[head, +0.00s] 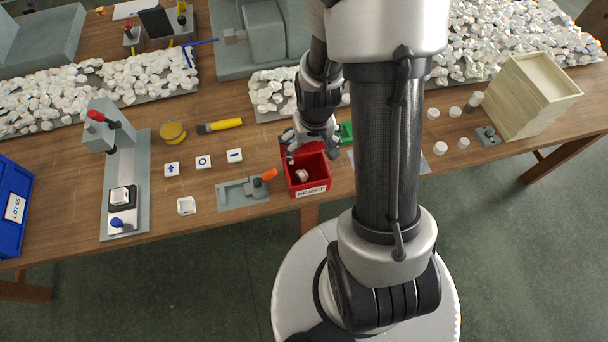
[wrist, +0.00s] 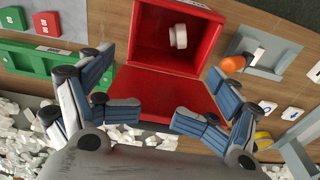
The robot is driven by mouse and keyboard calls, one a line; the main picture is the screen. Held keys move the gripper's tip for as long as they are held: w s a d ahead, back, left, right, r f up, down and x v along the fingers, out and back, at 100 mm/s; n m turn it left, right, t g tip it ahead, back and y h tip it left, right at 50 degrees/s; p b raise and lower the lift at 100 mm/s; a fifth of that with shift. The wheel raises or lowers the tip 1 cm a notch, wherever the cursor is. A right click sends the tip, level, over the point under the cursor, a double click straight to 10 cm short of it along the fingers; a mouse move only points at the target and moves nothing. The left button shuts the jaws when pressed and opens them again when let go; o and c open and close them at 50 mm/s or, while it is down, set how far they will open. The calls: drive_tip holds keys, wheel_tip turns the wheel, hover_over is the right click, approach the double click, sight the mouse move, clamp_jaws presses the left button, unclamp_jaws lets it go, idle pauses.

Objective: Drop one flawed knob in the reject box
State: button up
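The red reject box (head: 309,192), labelled REJECT, stands at the front edge of the table. A whitish knob (head: 302,175) lies inside it. In the wrist view the open box (wrist: 205,47) shows the knob (wrist: 178,37) by its inner wall, apart from my fingers. My gripper (head: 312,147) is at the box's far side, above its red lid. In the wrist view my gripper (wrist: 160,116) has its fingers spread with nothing between them. Several white knobs (head: 433,113) stand on the table to the right. Any flaws on them are too small to tell.
A green box (head: 346,132) stands beside the reject box, partly hidden by my arm. A grey fixture with an orange handle (head: 245,192) is to the left. Symbol tiles (head: 203,162) and the pad printer (head: 112,150) stand further left. A wooden crate (head: 530,95) is at right.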

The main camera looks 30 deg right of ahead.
drive_tip(key=shift+r, duration=0.15)
wheel_tip(320, 180, up, 12)
drive_tip(key=s, duration=0.1)
drive_tip(key=shift+s+a, duration=0.2)
drive_tip(key=shift+f, duration=0.2)
drive_tip(key=s+a+r+n+t, duration=0.3)
drive_tip(key=s+a+r, duration=0.7)
drive_tip(key=r, duration=0.4)
drive_tip(key=shift+s+r, duration=0.4)
drive_tip(key=shift+s, duration=0.5)
